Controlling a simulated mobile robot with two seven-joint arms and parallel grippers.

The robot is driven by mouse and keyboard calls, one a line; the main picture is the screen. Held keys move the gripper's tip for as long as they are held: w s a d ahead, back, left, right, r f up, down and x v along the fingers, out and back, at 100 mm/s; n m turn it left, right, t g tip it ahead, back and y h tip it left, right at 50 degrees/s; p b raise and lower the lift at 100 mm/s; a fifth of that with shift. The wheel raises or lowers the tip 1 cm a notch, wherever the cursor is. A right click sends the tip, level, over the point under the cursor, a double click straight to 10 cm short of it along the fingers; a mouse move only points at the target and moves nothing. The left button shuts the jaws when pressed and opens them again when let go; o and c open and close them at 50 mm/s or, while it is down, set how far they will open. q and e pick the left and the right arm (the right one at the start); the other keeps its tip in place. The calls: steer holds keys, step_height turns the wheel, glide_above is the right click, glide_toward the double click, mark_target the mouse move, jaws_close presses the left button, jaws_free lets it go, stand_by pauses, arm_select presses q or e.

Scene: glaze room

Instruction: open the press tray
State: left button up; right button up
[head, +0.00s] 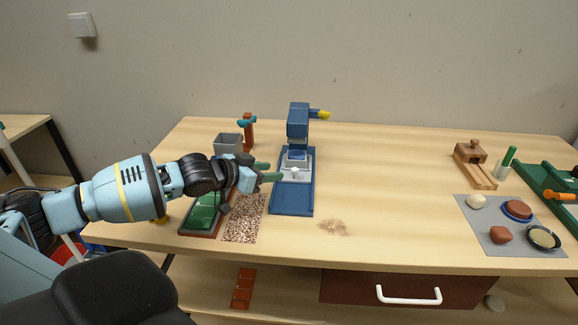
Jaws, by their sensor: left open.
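A blue press (298,124) with a yellow-tipped lever stands on a long blue base (292,203) near the middle of the table. Its light grey press tray (302,177) with a white knob (294,172) sits on the base under the press head. The tray looks pushed in, though its exact depth is hard to tell. My left gripper (268,171) is open and empty, with its green fingertips pointing right, just left of the knob. Whether a fingertip touches the tray is unclear. My right gripper is not in view.
A green board (204,215), a speckled mat (243,225) and a grey bin (228,142) lie around my left arm. A crumb patch (333,227) lies right of the base. A grey mat (498,241) with several lumps and dishes is far right. The table's middle right is clear.

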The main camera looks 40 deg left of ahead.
mark_target(293, 170)
arm_select(q)
steer(key=shift+b+x, duration=0.35)
steer(key=shift+x, duration=3.5)
steer(key=shift+d, duration=0.1)
jaws_close()
